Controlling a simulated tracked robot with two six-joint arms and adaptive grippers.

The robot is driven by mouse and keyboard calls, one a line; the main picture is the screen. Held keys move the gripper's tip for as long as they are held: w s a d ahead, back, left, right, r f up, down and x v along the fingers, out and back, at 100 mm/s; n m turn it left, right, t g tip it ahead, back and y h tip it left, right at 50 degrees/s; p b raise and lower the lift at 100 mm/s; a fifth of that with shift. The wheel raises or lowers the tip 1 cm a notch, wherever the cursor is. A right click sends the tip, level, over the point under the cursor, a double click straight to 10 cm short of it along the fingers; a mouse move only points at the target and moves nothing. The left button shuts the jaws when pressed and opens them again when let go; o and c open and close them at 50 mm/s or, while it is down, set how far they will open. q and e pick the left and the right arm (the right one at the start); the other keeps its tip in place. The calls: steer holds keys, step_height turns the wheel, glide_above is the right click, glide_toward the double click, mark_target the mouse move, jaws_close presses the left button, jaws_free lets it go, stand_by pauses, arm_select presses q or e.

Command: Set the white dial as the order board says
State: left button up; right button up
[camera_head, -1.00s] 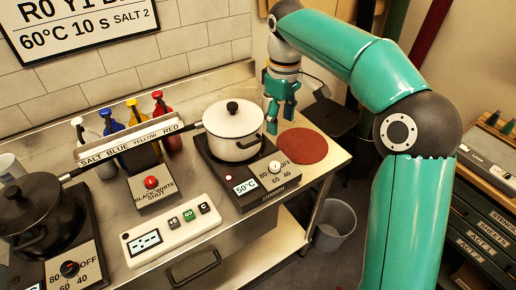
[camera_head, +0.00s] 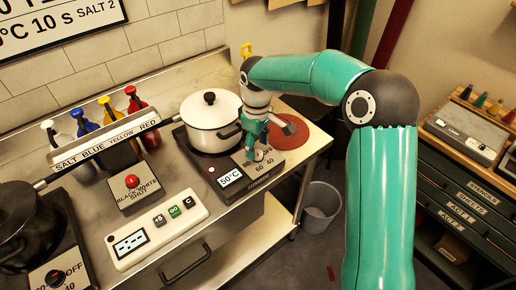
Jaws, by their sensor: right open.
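The order board (camera_head: 60,25) at the top left is cut off by the picture's edge; "0°C 10 S SALT 2" is readable. The white dial (camera_head: 259,155) sits on the hot plate under the white pot (camera_head: 208,132), among the marks 80, 60, 40 and OFF. My right gripper (camera_head: 257,152) points down at the dial, open. Its fingers hide most of the dial, so its setting and any contact cannot be told. The plate's display (camera_head: 231,178) reads 50°C. My left gripper is not in view.
A red round mat (camera_head: 295,136) lies right of the dial. Several coloured bottles stand behind a labelled rack (camera_head: 105,146). A dark pot (camera_head: 22,215) is at the far left.

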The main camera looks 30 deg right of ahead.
mark_target(257, 152)
steer(key=shift+f, duration=1.15)
jaws_close()
steer(key=shift+m, duration=0.3)
jaws_free()
step_height(257, 152, up, 12)
stand_by(0.5)
